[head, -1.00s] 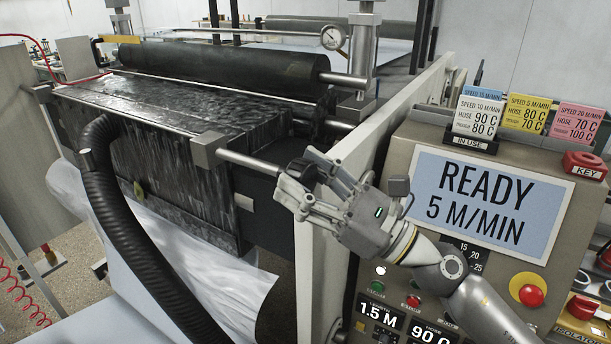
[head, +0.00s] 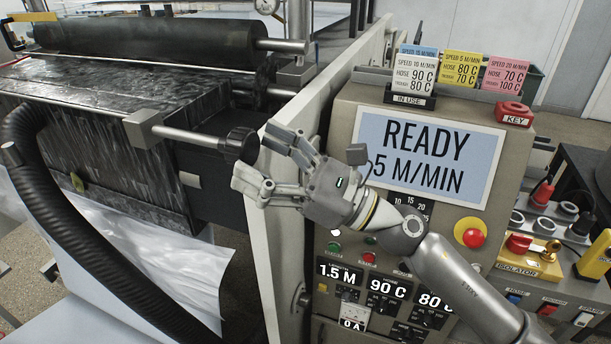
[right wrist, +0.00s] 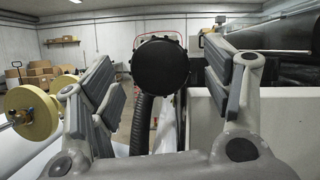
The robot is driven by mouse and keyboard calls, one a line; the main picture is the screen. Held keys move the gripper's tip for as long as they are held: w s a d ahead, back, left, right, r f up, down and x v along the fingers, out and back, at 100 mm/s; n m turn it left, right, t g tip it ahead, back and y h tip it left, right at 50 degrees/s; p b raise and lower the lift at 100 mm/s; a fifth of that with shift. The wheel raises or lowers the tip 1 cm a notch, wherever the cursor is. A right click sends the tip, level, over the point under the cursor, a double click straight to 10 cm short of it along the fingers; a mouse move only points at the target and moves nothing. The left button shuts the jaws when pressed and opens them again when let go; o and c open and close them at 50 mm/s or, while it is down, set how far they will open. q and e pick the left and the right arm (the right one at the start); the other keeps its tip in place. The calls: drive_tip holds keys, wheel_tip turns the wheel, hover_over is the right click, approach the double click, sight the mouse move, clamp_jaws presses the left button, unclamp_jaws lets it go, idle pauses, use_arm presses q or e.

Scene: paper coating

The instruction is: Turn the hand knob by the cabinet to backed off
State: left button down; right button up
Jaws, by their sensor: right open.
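The hand knob (head: 240,146) is a black, ridged round knob on the end of a steel rod, beside the cabinet (head: 345,130). In the right wrist view the knob (right wrist: 161,63) faces me, framed between the fingers. My right gripper (head: 262,165) is open, with its fingertips close to the knob's right side in the head view. The right gripper (right wrist: 165,95) shows no finger closed on the knob; I cannot tell whether any fingertip touches it. My left gripper is not in view.
The cabinet's screen (head: 428,157) reads READY 5 M/MIN. A pale frame plate (head: 262,235) stands between the coater and cabinet. A black ribbed hose (head: 60,240) curves down at left. A red emergency button (head: 472,237) and an isolator (head: 530,258) are at right.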

drive_tip(key=v, duration=0.9)
drive_tip(key=shift+d, duration=0.25)
